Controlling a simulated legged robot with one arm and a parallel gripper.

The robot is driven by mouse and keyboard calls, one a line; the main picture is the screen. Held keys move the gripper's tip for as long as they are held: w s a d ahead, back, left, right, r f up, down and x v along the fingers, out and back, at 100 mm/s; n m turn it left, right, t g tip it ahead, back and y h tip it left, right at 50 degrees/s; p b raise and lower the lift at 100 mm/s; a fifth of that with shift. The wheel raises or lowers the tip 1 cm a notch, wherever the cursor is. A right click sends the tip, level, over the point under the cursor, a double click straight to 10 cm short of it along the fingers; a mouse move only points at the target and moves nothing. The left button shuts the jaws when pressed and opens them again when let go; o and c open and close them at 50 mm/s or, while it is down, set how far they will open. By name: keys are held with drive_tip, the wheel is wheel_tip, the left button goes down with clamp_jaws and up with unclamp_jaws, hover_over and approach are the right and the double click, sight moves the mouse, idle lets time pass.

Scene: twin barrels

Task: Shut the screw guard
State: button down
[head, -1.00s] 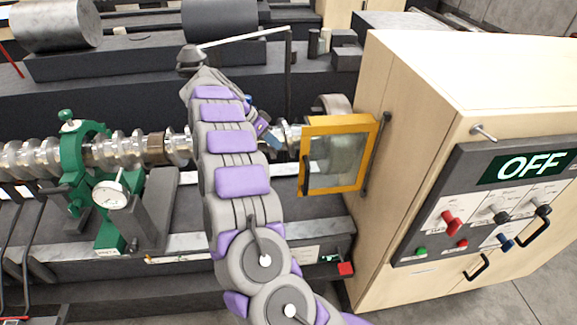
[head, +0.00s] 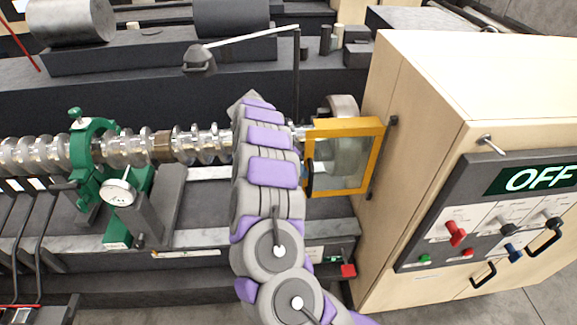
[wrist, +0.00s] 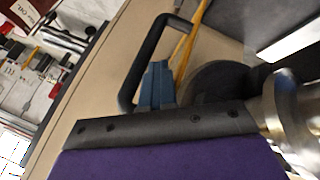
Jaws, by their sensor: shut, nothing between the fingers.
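The screw guard (head: 345,125) is a clear panel in a yellow frame, hinged on the left side of the wooden cabinet and standing out over the right end of the screw (head: 90,150). A black handle sits on its left edge; in the wrist view the handle (wrist: 140,62) is a black loop beside the guard's yellow edge (wrist: 190,42). My gripper, with blue fingertips (wrist: 156,84), is shut and empty. In the wrist view the fingertips appear within the handle's loop; I cannot tell whether they touch it. In the head view my arm hides most of the gripper.
The wooden cabinet (head: 415,130) stands at the right with an OFF display (head: 530,178), switches and black handles. A green clamp (head: 85,160) with a dial gauge (head: 118,192) holds the screw at the left. A lamp (head: 200,60) hangs over the bench behind my arm.

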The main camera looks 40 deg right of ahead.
drive_tip(key=shift+s+a+f, duration=0.1)
drive_tip(key=shift+s+a, duration=0.2)
drive_tip(key=shift+s, duration=0.55)
drive_tip(key=shift+a, duration=0.3)
